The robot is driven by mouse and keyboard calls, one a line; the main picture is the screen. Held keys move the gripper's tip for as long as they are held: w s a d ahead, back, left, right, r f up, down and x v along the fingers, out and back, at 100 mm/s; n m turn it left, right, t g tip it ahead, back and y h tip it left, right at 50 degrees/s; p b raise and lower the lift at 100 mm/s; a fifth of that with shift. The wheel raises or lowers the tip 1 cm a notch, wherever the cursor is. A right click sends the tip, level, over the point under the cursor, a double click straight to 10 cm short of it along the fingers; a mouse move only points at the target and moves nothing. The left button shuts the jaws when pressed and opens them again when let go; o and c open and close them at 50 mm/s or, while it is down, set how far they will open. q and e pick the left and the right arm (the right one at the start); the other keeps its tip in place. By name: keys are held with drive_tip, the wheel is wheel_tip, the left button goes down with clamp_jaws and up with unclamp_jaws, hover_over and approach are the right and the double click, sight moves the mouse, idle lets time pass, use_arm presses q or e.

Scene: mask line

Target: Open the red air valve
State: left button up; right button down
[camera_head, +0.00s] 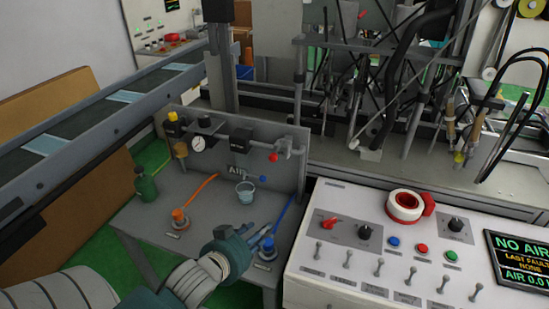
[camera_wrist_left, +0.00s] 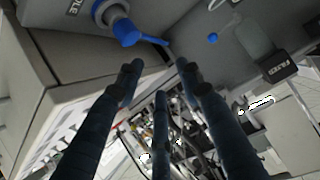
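A small red valve handle (camera_head: 273,157) sits on the grey pipe fitting at the right of the upright panel, above the lettering "Air". My left gripper (camera_head: 262,234) is over the table in front of the panel, below and apart from the red handle. In the left wrist view its three dark fingers (camera_wrist_left: 160,85) are spread with nothing between them. I cannot make out the red handle in the wrist view. My right gripper is in neither view.
An orange-topped fitting (camera_head: 180,217) and a blue-topped fitting (camera_head: 267,247) with hoses are on the table. A white control console (camera_head: 345,285) borders it on the right; its screen reads "NO AIR".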

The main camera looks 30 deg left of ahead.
sight(271, 159)
use_arm(q)
drive_tip(key=w+a+r+m+t+h, duration=0.1)
drive_tip(key=w+a+r+t, duration=0.15)
drive_tip(key=r, duration=0.45)
drive_tip(key=w+a+r+t, duration=0.2)
drive_tip(key=r+t, duration=0.1)
drive_tip(key=r, duration=0.4)
drive_tip(key=w+p, duration=0.1)
drive_tip(key=w, duration=0.8)
drive_tip(key=shift+w+a+r+p, duration=0.1)
drive_tip(key=shift+w+r+p, duration=0.05)
drive_tip(key=shift+p, duration=0.15)
drive_tip(key=shift+w, duration=0.6)
clamp_jaws()
